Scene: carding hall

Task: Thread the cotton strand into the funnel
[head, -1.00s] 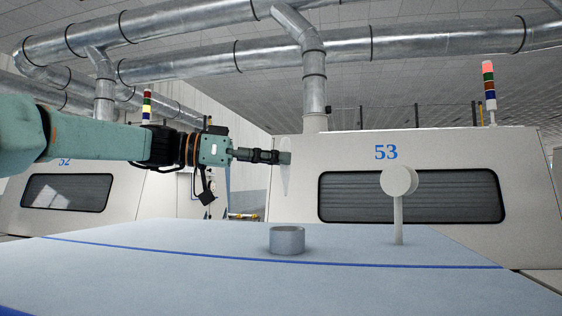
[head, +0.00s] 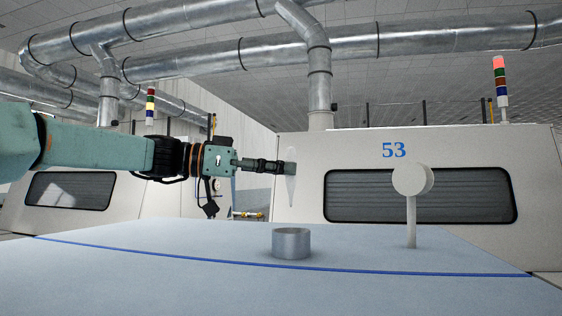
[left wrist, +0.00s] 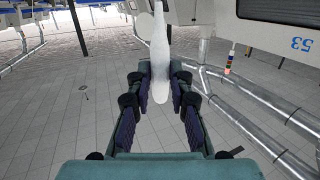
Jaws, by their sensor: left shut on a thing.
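The cotton strand (head: 291,191) is a pale, slender, tapered piece. It hangs upright, apart from everything but my left gripper (head: 286,168), which is shut on its upper part. In the left wrist view the strand (left wrist: 160,52) stands between the fingertips of the left gripper (left wrist: 160,76). The funnel (head: 408,180) appears to be the white round head on a thin post at the right of the table. The strand is well to the left of it, with open air between. The funnel's opening cannot be made out. My right gripper is not in view.
A grey metal cup (head: 291,246) stands on the pale blue table (head: 150,262), below the strand in the picture. A blue line crosses the table. Machine 53 (head: 450,160) stands behind it. The table left of the cup is clear.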

